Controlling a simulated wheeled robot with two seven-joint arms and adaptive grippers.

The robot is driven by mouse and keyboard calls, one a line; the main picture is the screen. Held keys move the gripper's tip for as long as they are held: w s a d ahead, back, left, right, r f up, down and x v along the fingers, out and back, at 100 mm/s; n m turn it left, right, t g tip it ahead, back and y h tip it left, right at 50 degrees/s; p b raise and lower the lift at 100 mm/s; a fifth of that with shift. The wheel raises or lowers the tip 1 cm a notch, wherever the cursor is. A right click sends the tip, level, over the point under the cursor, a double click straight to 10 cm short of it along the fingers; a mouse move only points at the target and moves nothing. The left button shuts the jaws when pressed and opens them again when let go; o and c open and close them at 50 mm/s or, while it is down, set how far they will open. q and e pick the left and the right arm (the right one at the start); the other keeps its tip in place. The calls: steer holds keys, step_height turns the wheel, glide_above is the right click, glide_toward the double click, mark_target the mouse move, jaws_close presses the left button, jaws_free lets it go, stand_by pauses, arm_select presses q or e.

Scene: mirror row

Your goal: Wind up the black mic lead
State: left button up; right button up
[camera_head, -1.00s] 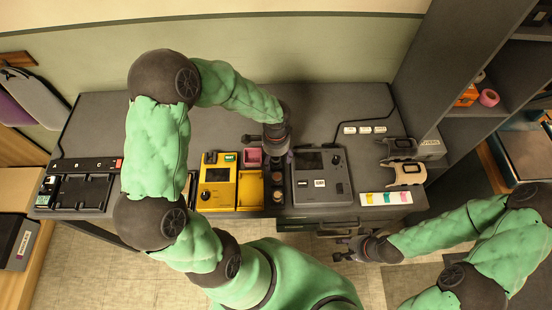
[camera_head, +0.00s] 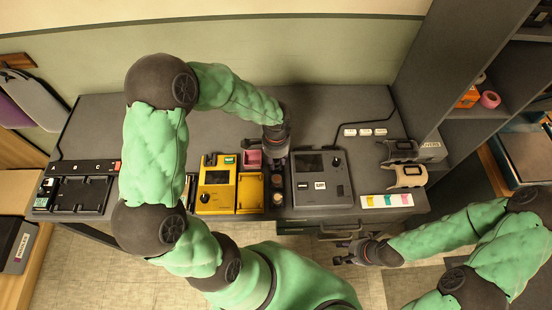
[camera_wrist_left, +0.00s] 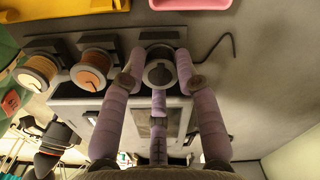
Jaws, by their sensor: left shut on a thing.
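My left gripper (camera_head: 277,161) reaches down at the middle of the desk, left of the dark grey console. In the left wrist view its purple fingers (camera_wrist_left: 158,75) are shut on a round grey spool-like piece (camera_wrist_left: 160,74). Two similar round pieces with copper-coloured faces stand beside it, one nearer (camera_wrist_left: 93,70) and one farther (camera_wrist_left: 38,73). A thin dark cord (camera_wrist_left: 217,44) with a bent end lies by the held piece; I cannot tell whether it is joined to it. My right gripper (camera_head: 346,252) is open and empty in front of the desk.
The dark grey console (camera_head: 321,180) stands right of the round pieces. A yellow device (camera_head: 216,186) and a pink tray (camera_head: 252,160) are to the left. Another black cord (camera_head: 377,122) runs to white blocks at the back. The rear desk is mostly clear.

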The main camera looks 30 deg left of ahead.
stand_by(0.3)
arm_select(q)
steer(key=shift+m+p, duration=0.55)
steer(key=shift+m, duration=0.05)
steer(key=m+p, duration=0.2)
steer(key=m, duration=0.1)
steer(key=m+p, duration=0.3)
steer(key=m, duration=0.2)
steer(key=m+p, duration=0.4)
steer(key=m, duration=0.1)
steer(key=m+p, duration=0.2)
steer(key=m, duration=0.1)
steer(key=shift+m, duration=0.6)
steer(key=o, duration=0.8)
